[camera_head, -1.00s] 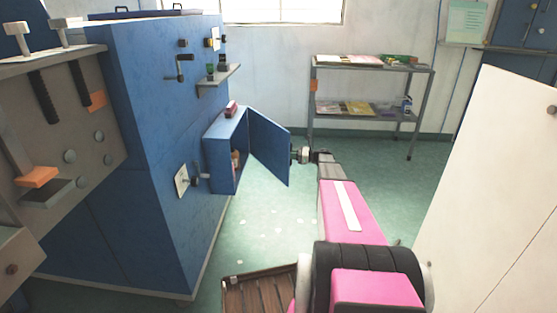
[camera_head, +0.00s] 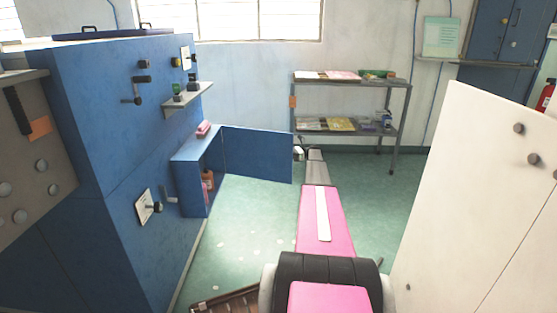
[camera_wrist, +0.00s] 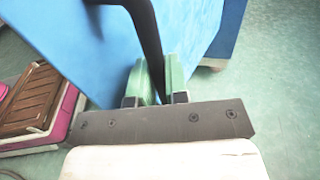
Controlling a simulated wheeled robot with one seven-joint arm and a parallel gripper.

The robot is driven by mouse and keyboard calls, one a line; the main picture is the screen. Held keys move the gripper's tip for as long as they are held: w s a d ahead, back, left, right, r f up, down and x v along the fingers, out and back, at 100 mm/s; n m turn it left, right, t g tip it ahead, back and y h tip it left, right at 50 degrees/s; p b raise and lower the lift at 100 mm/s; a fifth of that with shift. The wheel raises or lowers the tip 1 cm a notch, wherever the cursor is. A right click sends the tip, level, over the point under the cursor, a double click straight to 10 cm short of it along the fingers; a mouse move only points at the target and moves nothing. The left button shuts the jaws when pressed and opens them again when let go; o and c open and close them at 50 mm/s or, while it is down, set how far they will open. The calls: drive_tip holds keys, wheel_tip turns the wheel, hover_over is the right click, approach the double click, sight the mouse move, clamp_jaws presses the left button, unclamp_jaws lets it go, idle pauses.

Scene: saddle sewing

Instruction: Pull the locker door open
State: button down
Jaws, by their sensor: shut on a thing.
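The blue locker (camera_head: 192,178) is a small box fixed to the side of the large blue cabinet. Its door (camera_head: 258,155) stands wide open, swung out to the right, and the inside shows. A reddish-brown bottle-like item (camera_head: 208,180) stands inside. My gripper (camera_head: 299,153) is at the free edge of the door, small and partly hidden in the head view. In the wrist view the green fingers of my gripper (camera_wrist: 160,78) are shut on a dark handle (camera_wrist: 146,35) in front of the blue door panel (camera_wrist: 85,45).
The large blue cabinet (camera_head: 90,110) stands at left, with a small shelf (camera_head: 188,97) and knobs. A metal rack (camera_head: 345,100) with papers stands at the back wall. A white panel (camera_head: 480,200) rises at right. Green floor between is mostly clear.

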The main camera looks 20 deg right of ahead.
drive_tip(key=shift+w+d+g, duration=0.3)
drive_tip(key=shift+w+g, duration=0.1)
drive_tip(key=shift+w, duration=0.15)
drive_tip(key=c, duration=1.1)
unclamp_jaws()
drive_tip(key=shift+a, duration=0.1)
drive_tip(key=shift+c, duration=0.2)
drive_tip(key=shift+s, duration=0.1)
